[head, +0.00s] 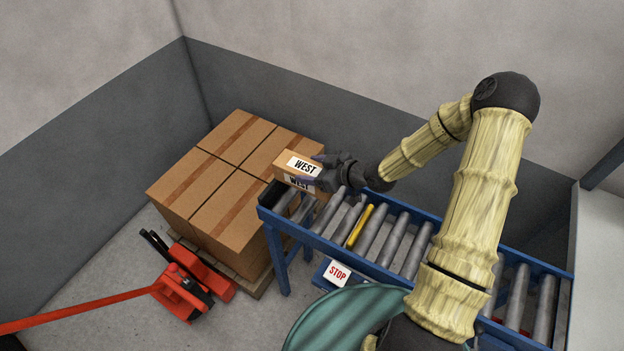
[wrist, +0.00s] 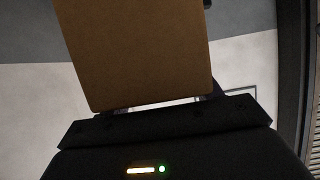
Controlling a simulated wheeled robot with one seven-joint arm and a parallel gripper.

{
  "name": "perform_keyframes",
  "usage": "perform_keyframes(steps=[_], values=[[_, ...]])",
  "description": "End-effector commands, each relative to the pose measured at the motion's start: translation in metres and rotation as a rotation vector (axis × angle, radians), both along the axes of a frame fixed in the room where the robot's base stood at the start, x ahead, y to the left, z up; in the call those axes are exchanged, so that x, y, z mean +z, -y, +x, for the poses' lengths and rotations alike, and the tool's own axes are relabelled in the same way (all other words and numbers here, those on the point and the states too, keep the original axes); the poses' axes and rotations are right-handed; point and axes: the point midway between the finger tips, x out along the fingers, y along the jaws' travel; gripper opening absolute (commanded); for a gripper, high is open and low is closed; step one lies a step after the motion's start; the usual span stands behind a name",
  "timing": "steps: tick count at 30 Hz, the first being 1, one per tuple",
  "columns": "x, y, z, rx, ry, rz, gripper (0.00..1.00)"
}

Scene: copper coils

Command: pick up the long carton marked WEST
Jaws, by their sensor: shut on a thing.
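The long carton marked WEST (head: 291,164) is a brown box with white WEST labels on two visible faces. It is at the left end of the roller conveyor in the head view. My gripper (head: 325,172) is shut on it from the right. In the wrist view the carton (wrist: 140,50) fills the upper middle as a plain brown face, close against the dark gripper body. The fingertips are mostly hidden by the carton. I cannot tell for sure whether its underside touches the conveyor.
The blue-framed conveyor (head: 425,262) runs right, with grey rollers and one yellow roller (head: 360,226). Large cartons (head: 220,180) stand on a pallet (head: 262,284) just left of its end. A red pallet jack (head: 180,290) is in front.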

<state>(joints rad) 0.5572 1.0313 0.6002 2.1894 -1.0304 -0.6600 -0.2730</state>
Motion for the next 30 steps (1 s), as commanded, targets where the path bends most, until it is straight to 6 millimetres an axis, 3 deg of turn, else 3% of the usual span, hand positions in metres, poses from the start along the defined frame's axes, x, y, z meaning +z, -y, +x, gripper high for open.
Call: perform_keyframes(steps=[3, 8, 30], values=[[0.019, 0.001, 0.001, 0.000, 0.005, -0.002, 0.30], [0.032, 0.000, 0.000, 0.000, 0.001, -0.001, 0.30], [0.034, 0.000, 0.000, 0.000, 0.000, 0.000, 0.30]])
